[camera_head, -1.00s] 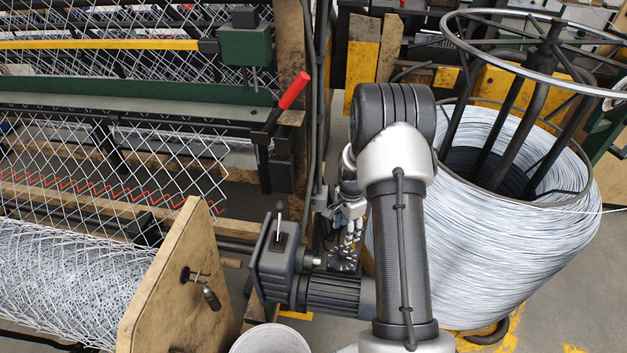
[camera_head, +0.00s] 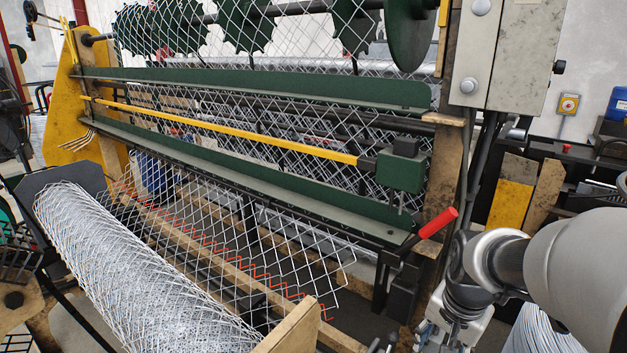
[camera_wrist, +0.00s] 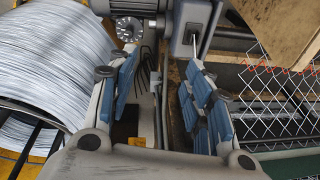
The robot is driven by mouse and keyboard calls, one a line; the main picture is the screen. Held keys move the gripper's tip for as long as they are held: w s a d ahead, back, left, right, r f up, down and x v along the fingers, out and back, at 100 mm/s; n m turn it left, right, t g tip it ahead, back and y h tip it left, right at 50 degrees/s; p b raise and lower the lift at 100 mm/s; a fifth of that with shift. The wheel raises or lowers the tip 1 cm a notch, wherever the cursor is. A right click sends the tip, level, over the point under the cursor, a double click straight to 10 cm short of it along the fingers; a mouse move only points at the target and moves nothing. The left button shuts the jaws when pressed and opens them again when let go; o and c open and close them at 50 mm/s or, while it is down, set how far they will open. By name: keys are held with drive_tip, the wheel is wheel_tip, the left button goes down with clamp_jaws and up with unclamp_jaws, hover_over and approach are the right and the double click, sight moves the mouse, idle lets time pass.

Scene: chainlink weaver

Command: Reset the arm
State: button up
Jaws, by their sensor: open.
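My gripper (camera_wrist: 162,72) is open in the wrist view, with two blue-padded fingers apart and nothing between them. Beyond the fingers are a dark motor unit (camera_wrist: 189,32) and a narrow strip of machine frame and floor. In the head view my arm comes in from the right edge, and its wrist end hangs down at the bottom right, beside the weaving machine's end post. The gripper's fingertips are not clear in that view.
The weaving machine (camera_head: 250,212) fills the middle, with a red-handled lever (camera_head: 438,222) sticking out near my wrist. A mesh roll (camera_head: 130,265) lies at lower left. A wire coil (camera_head: 540,330) is under my arm; a grey box (camera_head: 505,50) hangs at upper right.

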drive_tip(key=s+a+r+n+t, duration=0.1)
drive_tip(key=s+a+r+n, duration=0.2)
drive_tip(key=s, duration=0.6)
drive_tip(key=s+a+r+n+t, duration=0.1)
drive_tip(key=s+a+r+n, duration=0.3)
drive_tip(key=s, duration=0.5)
drive_tip(key=shift+a+n+y, duration=0.3)
drive_tip(key=shift+a+n, duration=0.7)
drive_tip(key=shift+a, duration=0.05)
